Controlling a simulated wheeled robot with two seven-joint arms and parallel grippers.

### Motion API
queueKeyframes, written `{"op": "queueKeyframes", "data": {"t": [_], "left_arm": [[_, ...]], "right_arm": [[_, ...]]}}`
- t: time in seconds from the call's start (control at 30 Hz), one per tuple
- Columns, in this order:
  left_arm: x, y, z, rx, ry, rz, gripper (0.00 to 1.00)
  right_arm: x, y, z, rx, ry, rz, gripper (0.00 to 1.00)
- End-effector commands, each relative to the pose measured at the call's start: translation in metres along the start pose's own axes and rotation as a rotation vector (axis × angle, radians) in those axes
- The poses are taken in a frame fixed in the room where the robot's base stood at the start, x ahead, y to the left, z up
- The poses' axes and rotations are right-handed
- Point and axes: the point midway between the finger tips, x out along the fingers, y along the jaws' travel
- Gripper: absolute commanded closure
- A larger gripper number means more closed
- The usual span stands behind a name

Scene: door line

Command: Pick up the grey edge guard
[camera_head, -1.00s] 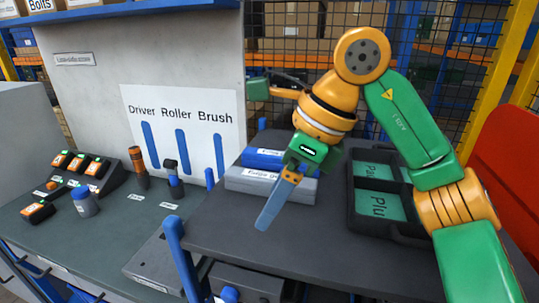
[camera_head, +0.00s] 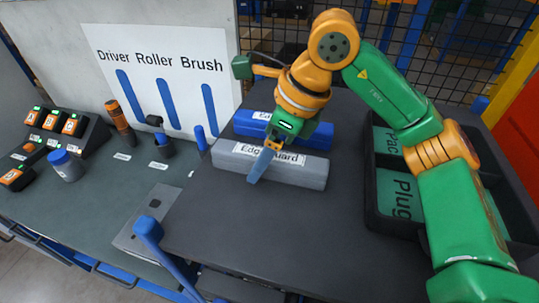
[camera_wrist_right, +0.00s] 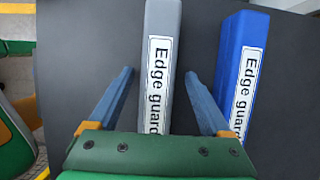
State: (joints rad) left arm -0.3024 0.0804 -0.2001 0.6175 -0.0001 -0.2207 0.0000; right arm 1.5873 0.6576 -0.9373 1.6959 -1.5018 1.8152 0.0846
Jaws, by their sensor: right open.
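The grey edge guard (camera_head: 305,172) is a long block with a white label, lying on the dark table top. In the right wrist view the grey edge guard (camera_wrist_right: 162,20) runs between the two blue fingers. My right gripper (camera_wrist_right: 159,74) is open and empty, with a finger on each side of it and gaps on both sides. In the head view my right gripper (camera_head: 256,168) is over the guard's left part and covers some of its label. I cannot tell the height of the fingertips above the table. My left gripper is not in view.
A blue edge guard (camera_head: 320,139) lies just behind the grey one, close to a finger in the wrist view (camera_wrist_right: 240,60). A black divided bin (camera_head: 385,222) stands at right. The dark table top (camera_head: 260,235) is clear in front. A tool board (camera_head: 160,70) stands behind the bench.

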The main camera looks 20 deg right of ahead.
Motion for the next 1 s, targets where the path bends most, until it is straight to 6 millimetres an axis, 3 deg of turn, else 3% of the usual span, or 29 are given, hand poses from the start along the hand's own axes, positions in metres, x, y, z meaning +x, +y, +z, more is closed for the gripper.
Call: {"op": "queueKeyframes", "data": {"t": [0.07,0.3,0.4,0.77,0.9,1.0], "left_arm": [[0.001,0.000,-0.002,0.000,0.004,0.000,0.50],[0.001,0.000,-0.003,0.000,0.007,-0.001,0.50],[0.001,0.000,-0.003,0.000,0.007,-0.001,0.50],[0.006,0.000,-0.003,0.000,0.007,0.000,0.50],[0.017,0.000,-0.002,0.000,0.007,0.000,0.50],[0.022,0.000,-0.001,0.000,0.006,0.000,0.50]], "right_arm": [[0.000,0.000,0.000,0.000,0.000,0.000,0.18],[0.000,0.000,0.000,0.000,0.000,0.000,0.80],[0.000,0.000,0.000,0.000,0.000,0.000,1.00],[-0.007,0.000,0.003,-0.001,-0.002,-0.001,1.00],[-0.031,0.003,0.012,-0.002,-0.006,-0.003,1.00],[-0.062,0.020,0.009,-0.004,-0.006,-0.007,1.00]]}}
